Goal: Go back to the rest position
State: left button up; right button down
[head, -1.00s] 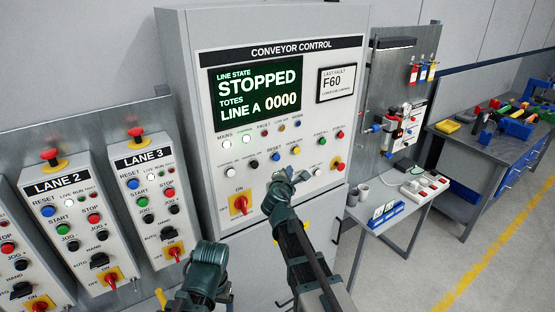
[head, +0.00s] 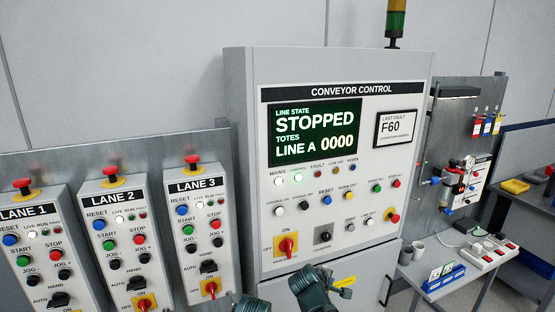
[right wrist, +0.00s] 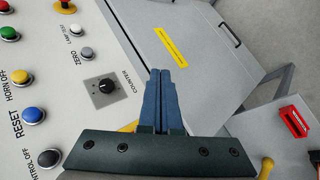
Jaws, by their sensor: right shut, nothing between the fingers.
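My right gripper (head: 315,284) shows at the bottom middle of the head view, in front of the lower part of the conveyor control panel (head: 262,200). In the right wrist view its blue fingers (right wrist: 164,80) are together with nothing between them. They point past the counter knob (right wrist: 106,87) toward the lower cabinet front with a yellow label (right wrist: 170,46). I cannot tell whether they touch the cabinet. A small dark teal part of my own body shows at the bottom edge of the head view. No left gripper fingers show.
Lane boxes, among them LANE 3 (head: 195,187), stand on the left with protruding knobs and red mushroom buttons. A small table (head: 438,285) with a blue bin (head: 443,287) and cups stands at the right. The panel display reads STOPPED.

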pick_arm(q)
notch_tip(320, 180, down, 7)
jog(key=b, duration=0.5)
jog(key=shift+f+b, duration=0.15)
jog(key=shift+b, duration=0.25)
pick_arm(e)
jog(key=s+a+f+m+g+y, duration=0.1)
jog(key=s+a+f+m+g, duration=0.1)
jog(key=s, duration=0.5)
jog(key=s+a+f+m+g+y, duration=0.1)
jog(key=s+a+f+m+g, duration=0.1)
jog(key=s+a+f, duration=0.3)
jog(key=s+a+f+m+g+y, duration=0.2)
jog(key=s+a+f+g, duration=0.2)
jog(key=s+f, duration=0.3)
jog(key=s, duration=0.3)
jog(key=shift+a+f+m, duration=0.25)
jog(key=shift+m, duration=0.15)
jog(key=shift+s, duration=0.1)
